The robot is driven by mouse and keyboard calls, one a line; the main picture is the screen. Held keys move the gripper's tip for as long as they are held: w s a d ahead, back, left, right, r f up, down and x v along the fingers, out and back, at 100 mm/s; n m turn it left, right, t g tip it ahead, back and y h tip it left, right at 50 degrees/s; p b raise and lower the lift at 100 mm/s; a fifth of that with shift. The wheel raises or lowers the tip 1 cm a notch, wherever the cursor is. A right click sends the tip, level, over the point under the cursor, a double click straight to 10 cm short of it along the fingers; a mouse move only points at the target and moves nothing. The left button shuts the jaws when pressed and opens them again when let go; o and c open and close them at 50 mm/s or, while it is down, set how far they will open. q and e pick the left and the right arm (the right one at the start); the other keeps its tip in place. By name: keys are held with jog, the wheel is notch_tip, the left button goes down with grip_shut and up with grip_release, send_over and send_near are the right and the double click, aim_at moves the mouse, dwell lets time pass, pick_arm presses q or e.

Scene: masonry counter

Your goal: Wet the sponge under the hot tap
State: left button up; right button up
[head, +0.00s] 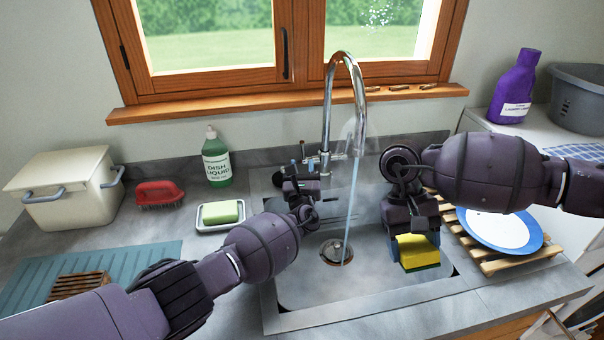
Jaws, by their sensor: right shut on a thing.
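The chrome tap (331,100) arches over the sink (300,285). A water stream (352,200) falls from its spout to the drain, with faint steam around the spout. My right gripper (414,241) is shut on the yellow and green sponge (416,252), holding it over the right side of the sink. The sponge is to the right of the stream, apart from it. My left gripper (302,165) is at the tap's base by a small upright handle (303,147). Its blue fingertips look apart; whether they touch the handle is hard to see.
A green soap bar (220,212) lies in a white dish (205,225) left of the sink. Dish liquid (217,165), a red brush (160,192) and a cream bin (85,200) stand behind. A plate (500,230) lies on a wooden rack (490,264) at the right.

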notch_tip(320, 180, up, 3)
jog(key=shift+f+p, duration=0.1)
jog(key=shift+p, duration=0.65)
pick_arm(q)
jog(key=shift+v, duration=2.1)
pick_arm(e)
jog(key=shift+r, duration=0.2)
